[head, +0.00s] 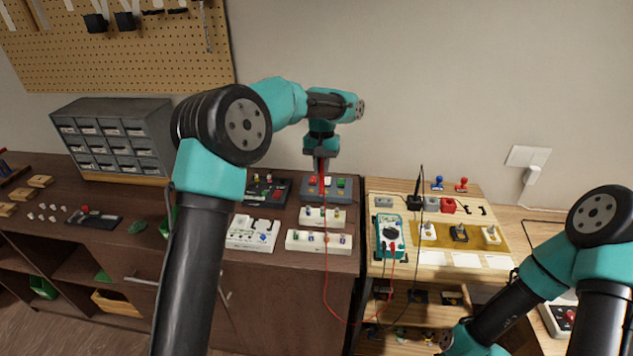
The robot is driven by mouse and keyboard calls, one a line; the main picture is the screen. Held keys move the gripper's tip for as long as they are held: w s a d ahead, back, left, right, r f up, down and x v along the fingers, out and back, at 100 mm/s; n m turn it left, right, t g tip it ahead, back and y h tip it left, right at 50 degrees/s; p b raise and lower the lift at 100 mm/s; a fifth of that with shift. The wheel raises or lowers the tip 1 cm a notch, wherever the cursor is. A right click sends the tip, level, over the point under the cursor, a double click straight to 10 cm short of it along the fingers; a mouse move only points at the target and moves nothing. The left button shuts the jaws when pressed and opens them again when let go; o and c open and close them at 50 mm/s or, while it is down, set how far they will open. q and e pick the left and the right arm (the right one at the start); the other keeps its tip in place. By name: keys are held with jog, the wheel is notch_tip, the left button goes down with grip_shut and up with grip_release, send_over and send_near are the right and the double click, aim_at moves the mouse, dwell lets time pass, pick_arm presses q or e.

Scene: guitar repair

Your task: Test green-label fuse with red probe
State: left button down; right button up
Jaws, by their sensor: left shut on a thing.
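My left gripper (321,153) is shut on the red probe (322,167), which points down above the back of the dark bench. A red lead (325,285) hangs from the probe and loops to the teal multimeter (390,237) on the light wooden bench. Below the probe are a grey box (312,195) with coloured parts and two white holders, the rear one (313,223) and the front one (305,246), with small coloured pieces. The green-label fuse is too small to pick out. My right arm is at the lower right; its gripper fingers do not show.
A white board (240,240) and a dark box (282,195) stand left of the holders. A drawer cabinet (115,130) is at the back left. A dark probe (418,187) stands on the light bench, near blue and red plugs.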

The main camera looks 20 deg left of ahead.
pick_arm(q)
jog(key=r, duration=0.2)
jog(key=d, duration=0.1)
jog(key=shift+s+r, duration=0.3)
jog(key=shift+r, duration=0.1)
jog(key=shift+f, duration=0.1)
jog(key=shift+f, duration=2.35)
jog(key=shift+s+a, duration=0.1)
jog(key=shift+s, duration=0.05)
jog(key=shift+f, duration=0.6)
dwell(1.7)
jog(key=shift+r, duration=0.1)
dwell(0.7)
jog(key=shift+r, duration=2.95)
